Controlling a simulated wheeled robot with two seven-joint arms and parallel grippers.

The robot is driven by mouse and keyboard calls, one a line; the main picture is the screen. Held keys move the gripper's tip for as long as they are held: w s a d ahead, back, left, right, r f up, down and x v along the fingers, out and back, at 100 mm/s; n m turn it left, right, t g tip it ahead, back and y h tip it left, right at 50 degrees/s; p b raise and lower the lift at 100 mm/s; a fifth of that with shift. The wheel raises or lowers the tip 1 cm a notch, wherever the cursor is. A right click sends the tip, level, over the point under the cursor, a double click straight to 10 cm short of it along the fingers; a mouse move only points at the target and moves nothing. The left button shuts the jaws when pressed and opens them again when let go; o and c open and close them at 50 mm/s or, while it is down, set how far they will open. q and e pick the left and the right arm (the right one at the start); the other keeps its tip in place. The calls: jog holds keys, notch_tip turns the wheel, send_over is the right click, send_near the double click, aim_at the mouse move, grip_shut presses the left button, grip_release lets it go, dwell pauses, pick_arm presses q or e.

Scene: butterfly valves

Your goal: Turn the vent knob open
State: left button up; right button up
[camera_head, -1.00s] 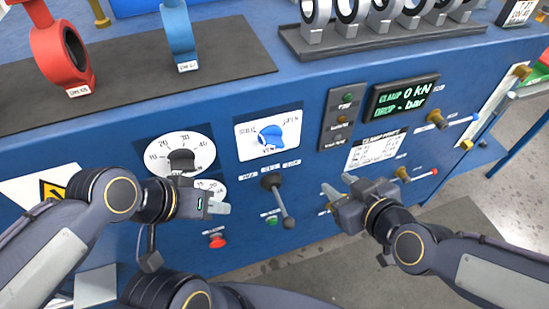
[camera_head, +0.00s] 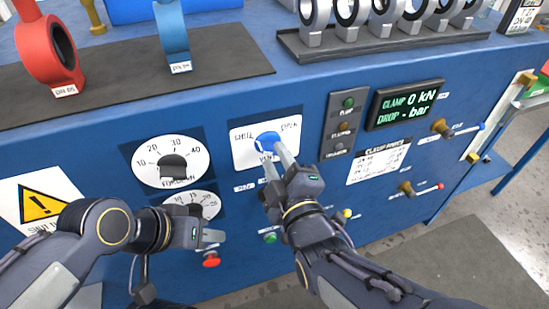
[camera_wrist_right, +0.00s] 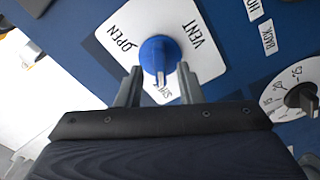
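The blue vent knob (camera_head: 267,141) sits on a white plate (camera_head: 240,156) marked SHUT, OPEN and VENT on the blue panel. It also shows in the right wrist view (camera_wrist_right: 157,50), where a pale mark on its edge faces the partly hidden SHUT label. My right gripper (camera_head: 275,161) is at the plate in front of the knob. In the right wrist view, its fingers (camera_wrist_right: 159,87) are open, one on each side of the knob's near part; I cannot tell whether they touch it. My left gripper (camera_head: 213,238) hangs lower left, beside a red button; its opening is unclear.
A dial with a black knob (camera_head: 172,165) is left of the plate. A button column (camera_head: 342,125) and a green-lit display (camera_head: 405,103) are to the right. The lever below the plate is hidden by my right arm. Valves stand on the bench above.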

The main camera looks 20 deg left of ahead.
jog(key=shift+w+a, duration=0.45)
jog(key=shift+w, duration=0.15)
grip_shut()
